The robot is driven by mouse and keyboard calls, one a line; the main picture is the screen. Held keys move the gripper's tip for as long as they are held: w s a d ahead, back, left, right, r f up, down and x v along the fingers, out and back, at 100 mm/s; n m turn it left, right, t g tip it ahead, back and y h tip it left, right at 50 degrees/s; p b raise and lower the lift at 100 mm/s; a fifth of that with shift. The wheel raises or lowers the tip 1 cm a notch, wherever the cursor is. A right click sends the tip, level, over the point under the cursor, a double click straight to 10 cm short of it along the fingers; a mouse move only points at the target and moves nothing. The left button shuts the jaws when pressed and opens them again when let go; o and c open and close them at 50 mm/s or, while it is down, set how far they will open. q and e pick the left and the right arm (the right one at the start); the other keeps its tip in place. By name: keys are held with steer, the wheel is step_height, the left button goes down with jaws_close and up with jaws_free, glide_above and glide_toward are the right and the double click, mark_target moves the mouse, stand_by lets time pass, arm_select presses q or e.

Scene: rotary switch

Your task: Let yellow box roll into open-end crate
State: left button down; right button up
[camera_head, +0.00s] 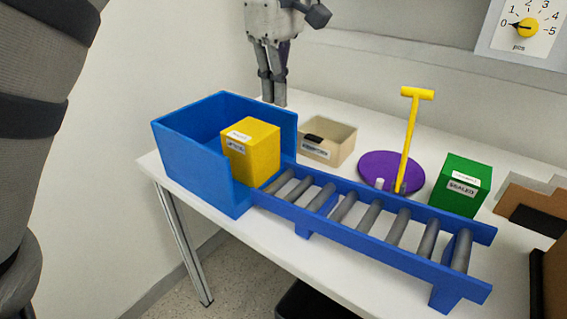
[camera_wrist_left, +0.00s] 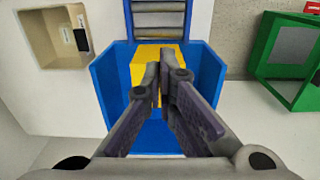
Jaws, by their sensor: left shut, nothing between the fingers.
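The blue open-end crate (camera_head: 195,165) stands at the left of the table, its open end facing the roller track (camera_head: 370,215). The yellow box (camera_head: 251,152) stands upright at that open end; I cannot tell if it is wholly inside. My left gripper (camera_head: 273,100) points down behind the crate, apart from the box, shut and empty. In the left wrist view its fingertips (camera_wrist_left: 163,75) overlap the yellow box (camera_wrist_left: 145,62), with the blue crate (camera_wrist_left: 108,88) around and the rollers (camera_wrist_left: 158,20) beyond. My right gripper is not in view.
A beige tray (camera_head: 343,150), a purple disc (camera_head: 375,168) with a yellow T-handle (camera_head: 409,135) and a green box (camera_head: 455,190) stand behind the track. A dial (camera_head: 526,26) is on the wall. The left wrist view shows a green frame-like container (camera_wrist_left: 275,85) at right.

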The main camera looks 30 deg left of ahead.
mark_target(279, 182)
arm_select(q)
step_height(279, 182, down, 17)
steer(key=shift+w+f, duration=0.15)
stand_by(0.4)
